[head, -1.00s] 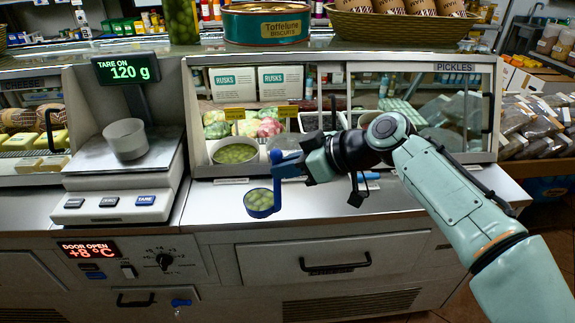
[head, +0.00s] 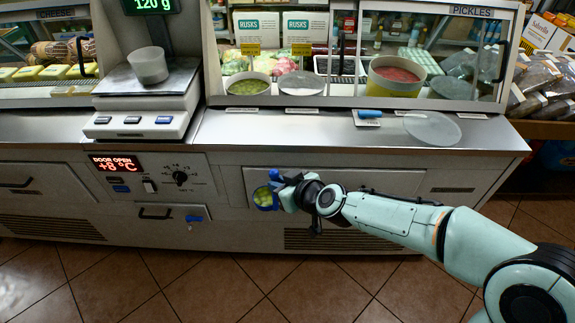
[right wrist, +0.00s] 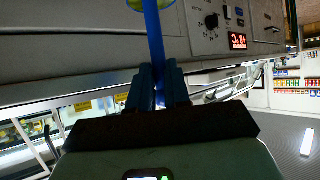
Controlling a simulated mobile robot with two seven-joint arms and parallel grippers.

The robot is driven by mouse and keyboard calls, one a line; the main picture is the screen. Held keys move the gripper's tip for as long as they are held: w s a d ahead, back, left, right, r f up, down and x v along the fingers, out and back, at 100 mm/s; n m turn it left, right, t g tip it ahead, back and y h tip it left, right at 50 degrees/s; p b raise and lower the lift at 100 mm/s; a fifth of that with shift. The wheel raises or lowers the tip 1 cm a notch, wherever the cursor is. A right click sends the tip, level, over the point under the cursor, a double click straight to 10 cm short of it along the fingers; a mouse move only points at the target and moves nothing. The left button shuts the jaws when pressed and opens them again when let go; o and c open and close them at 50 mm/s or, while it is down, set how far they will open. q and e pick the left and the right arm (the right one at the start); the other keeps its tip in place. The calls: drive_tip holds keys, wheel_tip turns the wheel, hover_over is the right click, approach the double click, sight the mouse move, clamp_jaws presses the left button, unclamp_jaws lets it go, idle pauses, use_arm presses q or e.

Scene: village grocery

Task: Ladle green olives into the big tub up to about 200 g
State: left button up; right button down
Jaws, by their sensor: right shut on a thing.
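The big tub (head: 149,66) is a translucent white cup on the scale's pan (head: 146,82). The scale's display (head: 150,5) reads 120 g, partly cut off at the top. My right gripper (head: 280,182) is shut on the blue ladle, whose bowl (head: 265,198) holds green olives. The ladle is in front of the counter's lower face, below the worktop. In the right wrist view the ladle's blue handle (right wrist: 154,45) stands between the fingers, with its bowl cut off at the top. A round container of green olives (head: 248,86) sits inside the display case. My left gripper is not in view.
The steel worktop (head: 270,125) is mostly clear in front of the case. A clear round lid (head: 432,128) and a blue-handled item (head: 369,115) lie at its right. A tub of red food (head: 396,75) stands in the case. The tiled floor (head: 220,285) is open.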

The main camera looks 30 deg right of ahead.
drive_tip(key=m+h, duration=0.2)
approach(264, 200)
drive_tip(key=w+a+f, duration=0.2)
drive_tip(key=a+f, duration=0.1)
drive_tip(key=f, duration=0.2)
drive_tip(key=shift+w+a+f, duration=0.15)
drive_tip(key=shift+a+f, duration=0.1)
drive_tip(key=shift+f, duration=0.05)
drive_tip(key=shift+r, duration=0.15)
